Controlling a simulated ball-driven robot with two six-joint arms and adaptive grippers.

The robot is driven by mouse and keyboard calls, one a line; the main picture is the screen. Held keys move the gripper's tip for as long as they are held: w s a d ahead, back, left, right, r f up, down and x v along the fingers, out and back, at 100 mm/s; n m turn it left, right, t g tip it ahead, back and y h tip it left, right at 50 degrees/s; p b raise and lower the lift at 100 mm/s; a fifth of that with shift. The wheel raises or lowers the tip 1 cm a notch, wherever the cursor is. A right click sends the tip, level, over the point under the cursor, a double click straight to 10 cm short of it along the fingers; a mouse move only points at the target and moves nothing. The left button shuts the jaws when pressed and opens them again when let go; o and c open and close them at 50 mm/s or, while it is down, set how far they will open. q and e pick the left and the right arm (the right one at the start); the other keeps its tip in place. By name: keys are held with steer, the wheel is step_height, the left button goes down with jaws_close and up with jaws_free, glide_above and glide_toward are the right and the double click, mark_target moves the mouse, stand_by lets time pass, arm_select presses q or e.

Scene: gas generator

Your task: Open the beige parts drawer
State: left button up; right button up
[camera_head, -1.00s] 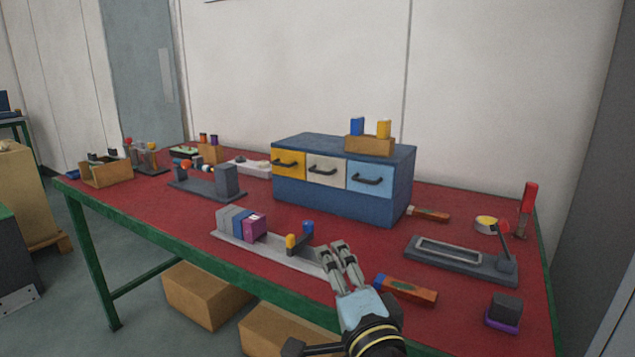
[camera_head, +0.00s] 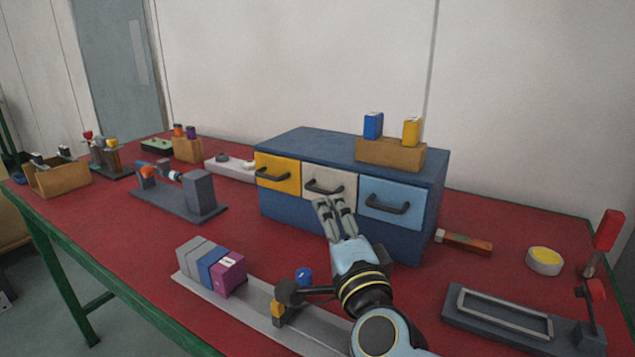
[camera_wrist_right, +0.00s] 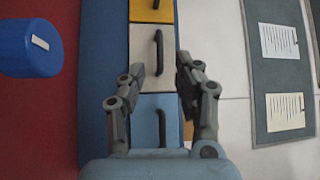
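The beige parts drawer (camera_head: 345,183) is the middle one of three in the blue cabinet (camera_head: 285,210). Its face sits level with its neighbours. It has a dark bar handle (camera_head: 322,189). My right gripper (camera_head: 333,203) is just in front of the beige drawer, its fingertips near the lower part of the face and the handle. In the right wrist view, the beige drawer (camera_wrist_right: 141,42) is ahead, and its handle (camera_wrist_right: 158,52) lies between the two spread fingers (camera_wrist_right: 161,66). The gripper looks open and empty; I see no contact. My left gripper is not in view.
The yellow drawer (camera_head: 278,168) and light blue drawer (camera_head: 400,192) flank the beige one. A tan block (camera_head: 390,153) with blue and yellow pieces stands on the cabinet. A rail with blocks (camera_head: 255,305) lies in front.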

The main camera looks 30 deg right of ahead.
mark_target(317, 191)
steer(key=x, duration=0.6)
steer(key=shift+w+d+r+p, duration=0.1)
steer(key=shift+w+p, duration=0.25)
steer(key=shift+p, duration=0.05)
steer(key=shift+x, duration=0.75)
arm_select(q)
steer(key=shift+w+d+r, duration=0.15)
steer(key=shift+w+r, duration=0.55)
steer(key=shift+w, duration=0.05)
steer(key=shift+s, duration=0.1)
arm_select(e)
steer(key=shift+c, duration=0.4)
jaws_close()
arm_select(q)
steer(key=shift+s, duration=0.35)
